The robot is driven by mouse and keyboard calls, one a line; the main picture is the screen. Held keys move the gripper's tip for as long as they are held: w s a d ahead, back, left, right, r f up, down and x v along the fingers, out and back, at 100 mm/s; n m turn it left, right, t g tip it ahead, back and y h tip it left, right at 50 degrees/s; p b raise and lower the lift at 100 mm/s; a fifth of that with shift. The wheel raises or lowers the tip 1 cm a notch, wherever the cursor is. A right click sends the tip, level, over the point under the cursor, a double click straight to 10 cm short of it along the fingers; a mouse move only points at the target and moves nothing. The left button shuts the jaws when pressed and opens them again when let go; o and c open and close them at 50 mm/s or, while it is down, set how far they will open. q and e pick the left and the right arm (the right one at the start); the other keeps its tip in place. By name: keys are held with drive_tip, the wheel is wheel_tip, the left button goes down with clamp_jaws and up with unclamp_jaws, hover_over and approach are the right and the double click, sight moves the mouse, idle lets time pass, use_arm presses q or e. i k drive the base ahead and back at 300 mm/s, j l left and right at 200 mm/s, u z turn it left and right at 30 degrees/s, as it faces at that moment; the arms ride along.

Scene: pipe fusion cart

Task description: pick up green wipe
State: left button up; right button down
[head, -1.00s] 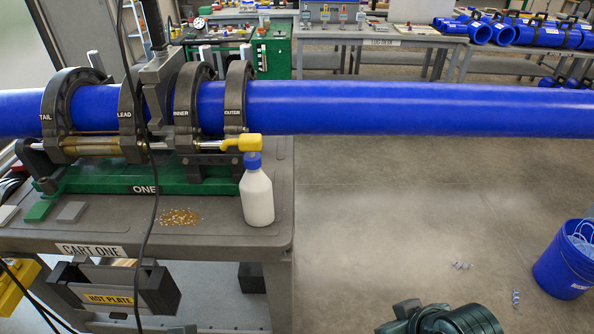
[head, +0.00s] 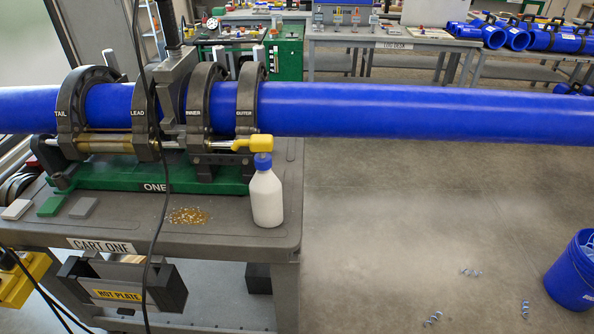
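The green wipe (head: 53,205) lies flat on the grey cart top (head: 235,232) at the left. It sits between a white wipe (head: 17,209) and a grey wipe (head: 84,207), in front of the green base of the pipe clamp. Nothing covers it. Neither of my grippers shows in the head view.
A white bottle with a blue cap (head: 267,195) and a patch of tan granules (head: 190,216) are on the cart. A black cable (head: 160,210) hangs across its front. The clamp holds a long blue pipe (head: 420,110). A blue bucket (head: 577,270) stands right on open floor.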

sight(53, 205)
drive_tip(key=j+u, duration=0.1)
drive_tip(key=u, duration=0.4)
drive_tip(key=k+j+u, duration=0.1)
drive_tip(key=u, duration=0.4)
drive_tip(key=j+u, duration=0.2)
drive_tip(key=u, duration=0.3)
